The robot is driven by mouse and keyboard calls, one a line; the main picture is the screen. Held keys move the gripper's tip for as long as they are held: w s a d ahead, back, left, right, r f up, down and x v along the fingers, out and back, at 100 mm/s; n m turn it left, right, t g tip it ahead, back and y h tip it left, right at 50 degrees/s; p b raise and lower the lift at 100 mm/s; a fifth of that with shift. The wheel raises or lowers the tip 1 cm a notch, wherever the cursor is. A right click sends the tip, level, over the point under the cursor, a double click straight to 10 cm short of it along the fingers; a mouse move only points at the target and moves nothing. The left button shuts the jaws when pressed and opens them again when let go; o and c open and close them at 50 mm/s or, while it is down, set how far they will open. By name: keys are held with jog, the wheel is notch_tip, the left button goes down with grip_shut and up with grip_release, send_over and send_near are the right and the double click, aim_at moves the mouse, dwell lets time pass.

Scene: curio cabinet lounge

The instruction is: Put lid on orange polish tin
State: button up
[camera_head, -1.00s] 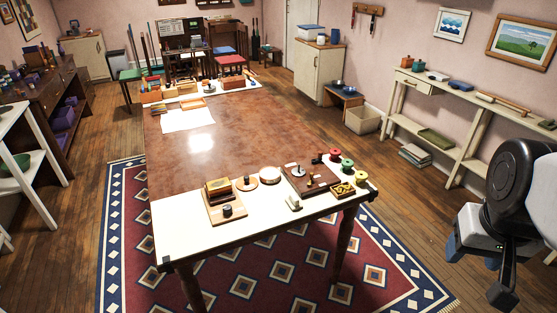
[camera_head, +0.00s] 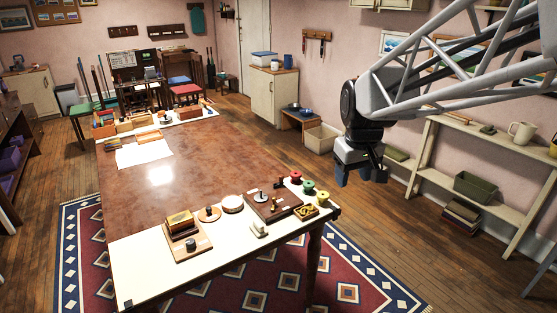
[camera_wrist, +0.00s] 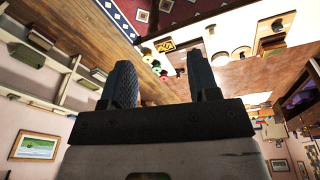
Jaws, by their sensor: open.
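A small round orange-brown piece (camera_head: 209,214) with a dark knob-like shape on it lies on the pale near end of the table. It may be the orange polish tin or part of it; it is too small to tell. A pale round piece with a tan side (camera_head: 233,203) sits just right of it; I cannot tell whether this is the lid. My gripper (camera_head: 360,178) is open and empty, pointing down in the air right of the table, well apart from both. In the wrist view its two fingers (camera_wrist: 163,78) are spread with nothing between them.
Near them stand a wooden stand with blocks (camera_head: 184,230), a dark board with pegs (camera_head: 270,208), a yellow patterned box (camera_head: 305,212), a small white object (camera_head: 259,229), and red (camera_head: 296,176), green (camera_head: 308,187) and yellow spools (camera_head: 323,198). The table's brown middle (camera_head: 200,160) is mostly clear.

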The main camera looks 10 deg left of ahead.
jog(key=w+a+f+n, duration=0.3)
jog(key=w+a+f, duration=0.1)
jog(key=w+a, duration=0.65)
jog(key=n+g, duration=0.2)
jog(key=n, duration=0.6)
send_over(209, 208)
notch_tip(209, 208, down, 25)
jog(key=shift+w+d+r, duration=0.1)
jog(key=shift+a+f, duration=0.3)
jog(key=shift+f, duration=1.3)
